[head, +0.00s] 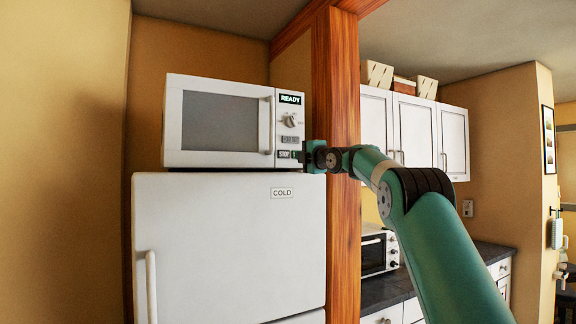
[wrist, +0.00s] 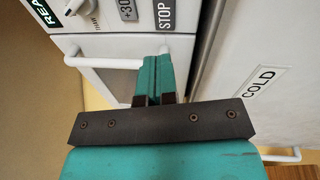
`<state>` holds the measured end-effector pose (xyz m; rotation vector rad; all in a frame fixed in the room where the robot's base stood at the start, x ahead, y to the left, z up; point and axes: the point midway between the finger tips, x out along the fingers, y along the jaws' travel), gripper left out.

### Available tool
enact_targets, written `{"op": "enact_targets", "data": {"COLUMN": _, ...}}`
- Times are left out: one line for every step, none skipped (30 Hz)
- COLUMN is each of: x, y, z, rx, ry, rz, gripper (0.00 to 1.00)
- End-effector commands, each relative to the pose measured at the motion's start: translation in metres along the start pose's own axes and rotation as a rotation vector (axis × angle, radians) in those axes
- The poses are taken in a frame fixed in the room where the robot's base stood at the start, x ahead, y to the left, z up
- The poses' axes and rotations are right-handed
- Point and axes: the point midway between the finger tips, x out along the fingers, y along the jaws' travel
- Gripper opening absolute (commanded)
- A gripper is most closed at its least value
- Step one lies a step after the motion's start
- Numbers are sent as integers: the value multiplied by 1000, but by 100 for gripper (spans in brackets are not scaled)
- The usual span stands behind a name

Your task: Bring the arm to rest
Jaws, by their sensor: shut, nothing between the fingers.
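My arm reaches up and left across the head view, bent at the elbow. My gripper (head: 299,156) is at the lower right front of the white microwave (head: 218,161), close to its control panel. In the wrist view my gripper's teal fingers (wrist: 153,75) are pressed together with nothing between them. Their tips are near the microwave's door handle (wrist: 110,60) and the STOP button (wrist: 165,14); whether they touch anything I cannot tell. The microwave door is shut and its display (head: 290,99) reads READY.
The microwave stands on a white fridge (head: 225,245) labelled COLD, its door shut. A wooden post (head: 340,90) rises just behind my gripper. A toaster oven (head: 375,254) sits on the dark counter (head: 385,292), beneath white wall cabinets (head: 414,130).

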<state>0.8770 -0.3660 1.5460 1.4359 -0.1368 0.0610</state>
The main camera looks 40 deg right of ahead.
Motion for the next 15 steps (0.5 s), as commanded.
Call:
{"op": "enact_targets", "data": {"x": -9, "y": -6, "z": 11, "rx": -2, "ry": -4, "rz": 1, "gripper": 0}}
{"op": "enact_targets", "data": {"x": -14, "y": -7, "z": 17, "rx": -2, "ry": -6, "rz": 0, "gripper": 0}}
{"op": "enact_targets", "data": {"x": -18, "y": -7, "z": 23, "rx": -2, "ry": -6, "rz": 1, "gripper": 0}}
{"op": "enact_targets", "data": {"x": -22, "y": -7, "z": 28, "rx": -2, "ry": -7, "rz": 1, "gripper": 0}}
{"op": "enact_targets", "data": {"x": -25, "y": -8, "z": 31, "rx": -2, "ry": -5, "rz": 1, "gripper": 0}}
{"op": "enact_targets", "data": {"x": -29, "y": -8, "z": 37, "rx": -2, "ry": -6, "rz": 1, "gripper": 0}}
{"op": "enact_targets", "data": {"x": -31, "y": -8, "z": 39, "rx": -2, "ry": -6, "rz": 1, "gripper": 0}}
{"op": "enact_targets", "data": {"x": -33, "y": -8, "z": 42, "rx": -2, "ry": -5, "rz": 1, "gripper": 0}}
{"op": "enact_targets", "data": {"x": -35, "y": -8, "z": 44, "rx": -1, "ry": -5, "rz": 1, "gripper": 0}}
{"op": "enact_targets", "data": {"x": -36, "y": -8, "z": 46, "rx": -1, "ry": -5, "rz": 1, "gripper": 0}}
{"op": "enact_targets", "data": {"x": -38, "y": -8, "z": 47, "rx": -1, "ry": -5, "rz": 1, "gripper": 0}}
{"op": "enact_targets", "data": {"x": -38, "y": -8, "z": 48, "rx": 0, "ry": -4, "rz": 1, "gripper": 0}}
{"op": "enact_targets", "data": {"x": -39, "y": -8, "z": 49, "rx": 0, "ry": -3, "rz": 0, "gripper": 0}}
{"op": "enact_targets", "data": {"x": -39, "y": -8, "z": 49, "rx": 0, "ry": -3, "rz": 0, "gripper": 0}}
{"op": "enact_targets", "data": {"x": -39, "y": -8, "z": 49, "rx": 0, "ry": -2, "rz": 0, "gripper": 0}}
